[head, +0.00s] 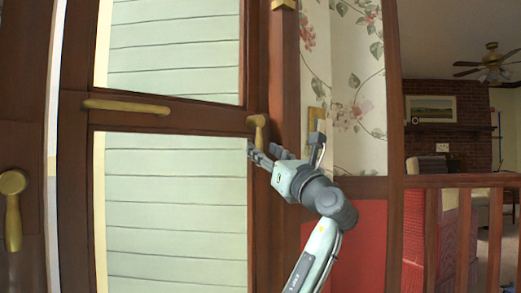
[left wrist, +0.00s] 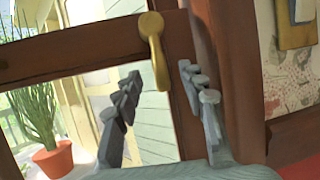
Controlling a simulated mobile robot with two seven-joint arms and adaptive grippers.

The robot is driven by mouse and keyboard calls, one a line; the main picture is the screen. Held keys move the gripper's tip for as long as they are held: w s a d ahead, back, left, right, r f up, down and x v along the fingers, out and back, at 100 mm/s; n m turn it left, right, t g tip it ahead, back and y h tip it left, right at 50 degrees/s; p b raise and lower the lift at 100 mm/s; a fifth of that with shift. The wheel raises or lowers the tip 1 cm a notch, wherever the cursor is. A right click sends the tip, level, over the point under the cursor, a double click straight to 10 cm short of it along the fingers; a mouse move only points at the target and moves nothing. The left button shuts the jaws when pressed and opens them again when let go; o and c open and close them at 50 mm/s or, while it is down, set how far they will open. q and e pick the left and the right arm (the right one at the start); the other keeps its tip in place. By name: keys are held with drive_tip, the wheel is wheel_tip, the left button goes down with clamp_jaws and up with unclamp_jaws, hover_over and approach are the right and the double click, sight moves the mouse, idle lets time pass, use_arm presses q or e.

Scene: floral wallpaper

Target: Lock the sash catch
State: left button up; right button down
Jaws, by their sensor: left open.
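The sash catch appears to be a small brass lever (head: 257,131) on the right side of the dark wood window frame (head: 180,117), at the crossbar. Its arm hangs down. In the left wrist view the lever (left wrist: 154,52) shows large at the top middle, its lower end appearing between my fingertips. My left gripper (head: 265,153) is open and empty, just below the lever in the head view. In the left wrist view its two fingers (left wrist: 160,76) stand apart. I cannot tell whether either finger touches the lever. My right gripper is not in view.
A horizontal brass handle (head: 127,106) sits on the crossbar, and another brass lever (head: 13,208) at far left. A brass plate (head: 316,120) is on the floral wall behind my gripper. A wooden railing (head: 460,181) stands at right. A potted plant (left wrist: 53,158) shows through the glass.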

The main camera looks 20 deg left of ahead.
sight(261, 148)
use_arm(q)
drive_tip(key=shift+x, duration=1.8)
drive_tip(key=shift+c, duration=0.2)
drive_tip(key=shift+f, duration=0.1)
clamp_jaws()
